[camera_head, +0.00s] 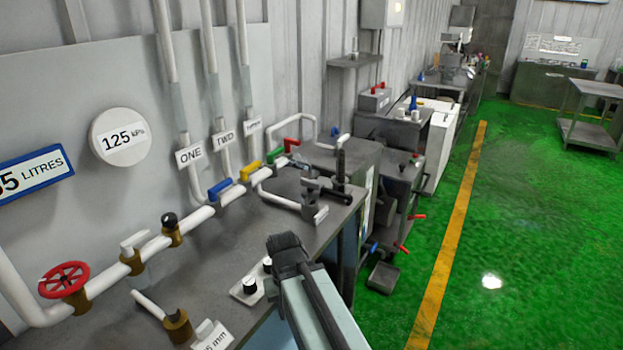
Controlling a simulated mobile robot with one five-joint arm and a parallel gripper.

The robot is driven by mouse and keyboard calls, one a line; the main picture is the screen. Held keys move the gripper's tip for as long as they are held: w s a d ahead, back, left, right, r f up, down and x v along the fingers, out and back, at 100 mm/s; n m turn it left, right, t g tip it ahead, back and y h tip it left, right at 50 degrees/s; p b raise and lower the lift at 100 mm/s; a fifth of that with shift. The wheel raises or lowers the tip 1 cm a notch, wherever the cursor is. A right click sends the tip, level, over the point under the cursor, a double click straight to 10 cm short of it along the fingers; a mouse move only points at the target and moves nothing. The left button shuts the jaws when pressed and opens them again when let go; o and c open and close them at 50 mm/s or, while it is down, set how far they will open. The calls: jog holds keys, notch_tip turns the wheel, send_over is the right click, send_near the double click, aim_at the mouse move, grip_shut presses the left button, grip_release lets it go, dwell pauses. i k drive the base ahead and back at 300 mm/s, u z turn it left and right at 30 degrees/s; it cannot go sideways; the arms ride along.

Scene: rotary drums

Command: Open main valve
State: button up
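A red handwheel valve (64,280) sits on a brass body on the white pipe at the lower left; no label in view names it as the main valve. Along the same pipe are a black-knobbed brass valve (171,229), a blue lever (220,189), a yellow lever (250,170) and a red lever (291,144). The blue and yellow levers lie roughly along the pipe. My gripper (287,248) is at the lower middle, over the bench's front edge, well right of the red handwheel and apart from it. Its fingers cannot be made out.
The grey bench (225,250) bears a small plate with black knobs (250,287) and a brass fitting (177,325). More equipment with red levers (404,249) stands beyond. The green floor (530,220) at right is clear.

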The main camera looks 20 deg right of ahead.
aim_at(70, 289)
jog(key=u, duration=0.1)
jog(key=k, duration=0.65)
jog(key=u, duration=4.1)
jog(key=k, duration=1.8)
jog(key=z, duration=0.75)
jog(key=i, duration=1)
jog(key=u, duration=0.1)
